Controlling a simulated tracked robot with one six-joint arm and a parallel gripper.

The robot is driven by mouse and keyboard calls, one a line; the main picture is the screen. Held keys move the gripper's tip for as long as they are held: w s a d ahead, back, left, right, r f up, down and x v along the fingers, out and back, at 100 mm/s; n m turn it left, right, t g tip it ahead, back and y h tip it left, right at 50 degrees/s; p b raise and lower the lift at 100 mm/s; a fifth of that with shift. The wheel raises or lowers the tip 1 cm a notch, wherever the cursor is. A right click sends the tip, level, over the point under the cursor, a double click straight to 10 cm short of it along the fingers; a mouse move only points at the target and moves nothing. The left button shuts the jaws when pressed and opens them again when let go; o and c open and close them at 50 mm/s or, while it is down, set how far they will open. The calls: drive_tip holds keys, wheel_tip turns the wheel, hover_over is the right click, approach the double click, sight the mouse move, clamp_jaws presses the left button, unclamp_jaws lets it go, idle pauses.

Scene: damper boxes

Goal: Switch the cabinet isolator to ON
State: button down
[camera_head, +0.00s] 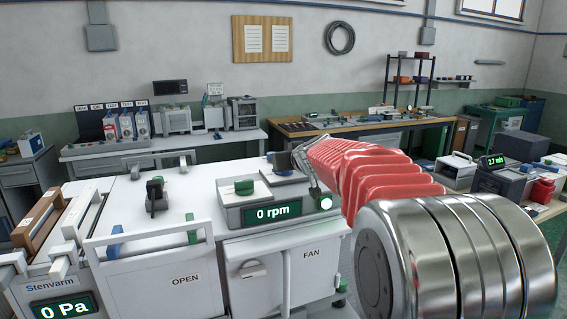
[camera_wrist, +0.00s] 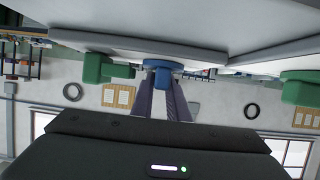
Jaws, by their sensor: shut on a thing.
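In the wrist view, which is upside down, the two grey fingers of my gripper (camera_wrist: 164,84) are closed on a small blue knob (camera_wrist: 163,65) at the edge of a white surface. No ON or OFF marking on it can be read. In the head view my red arm reaches in from the lower right to the far right part of the white bench (camera_head: 130,190); it hides my fingertips and the blue knob. I cannot tell which part is the isolator.
Green handles stand left (camera_wrist: 105,70) and right (camera_wrist: 300,88) of the fingers in the wrist view. In the head view the bench carries a 0 rpm display (camera_head: 272,212), a black handle (camera_head: 155,196) and a white rail (camera_head: 150,236).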

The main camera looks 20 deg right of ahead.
idle(0.4)
drive_tip(key=c, duration=1.7)
unclamp_jaws()
drive_tip(key=v, duration=1.3)
drive_tip(key=shift+s+r, duration=0.15)
drive_tip(key=shift+s, duration=0.15)
